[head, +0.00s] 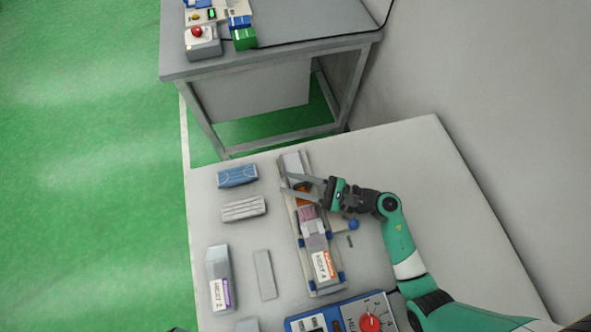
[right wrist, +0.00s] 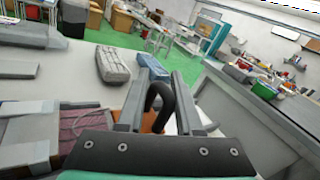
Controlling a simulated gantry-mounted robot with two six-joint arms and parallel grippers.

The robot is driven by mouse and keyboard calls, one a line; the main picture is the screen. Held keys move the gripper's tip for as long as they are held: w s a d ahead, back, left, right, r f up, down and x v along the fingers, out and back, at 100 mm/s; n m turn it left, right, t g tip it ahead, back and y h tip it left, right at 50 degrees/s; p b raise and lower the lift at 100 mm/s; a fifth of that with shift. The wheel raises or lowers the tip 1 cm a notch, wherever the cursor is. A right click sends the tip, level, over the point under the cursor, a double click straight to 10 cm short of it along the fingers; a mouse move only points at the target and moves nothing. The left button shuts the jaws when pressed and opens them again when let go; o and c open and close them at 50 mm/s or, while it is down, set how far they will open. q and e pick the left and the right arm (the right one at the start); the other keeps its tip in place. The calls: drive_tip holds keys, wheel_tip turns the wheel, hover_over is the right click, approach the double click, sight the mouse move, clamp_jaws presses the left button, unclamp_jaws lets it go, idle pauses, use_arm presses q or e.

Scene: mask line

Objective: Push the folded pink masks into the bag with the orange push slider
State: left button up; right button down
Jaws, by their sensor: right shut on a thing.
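The orange push slider (head: 302,187) sits in the long fixture tray (head: 293,163), at the far end of the pink masks. In the right wrist view its black loop handle (right wrist: 160,100) stands between my fingers. My right gripper (head: 286,181) is shut on the slider by this handle. The folded pink masks (head: 307,212) lie in the channel just nearer than the slider; they also show in the right wrist view (right wrist: 92,121). The clear bag (head: 316,242) with a white and orange label lies at the near end. My left gripper is not in view.
Blue masks (head: 238,176) and white masks (head: 243,208) lie left of the fixture. A labelled bag pack (head: 219,280) and a grey flat block (head: 265,275) lie nearer. A blue control box (head: 345,318) stands at the near edge. The table's right side is clear.

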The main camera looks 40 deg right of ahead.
drive_tip(key=c, duration=0.7)
unclamp_jaws()
drive_tip(key=shift+d+r, duration=0.2)
drive_tip(key=shift+d, duration=0.05)
drive_tip(key=shift+a+f, duration=0.1)
drive_tip(key=v, duration=1.1)
drive_tip(key=shift+s+d+p, duration=0.2)
drive_tip(key=shift+d+p, duration=0.05)
drive_tip(key=shift+p, duration=0.1)
drive_tip(key=shift+c, duration=0.6)
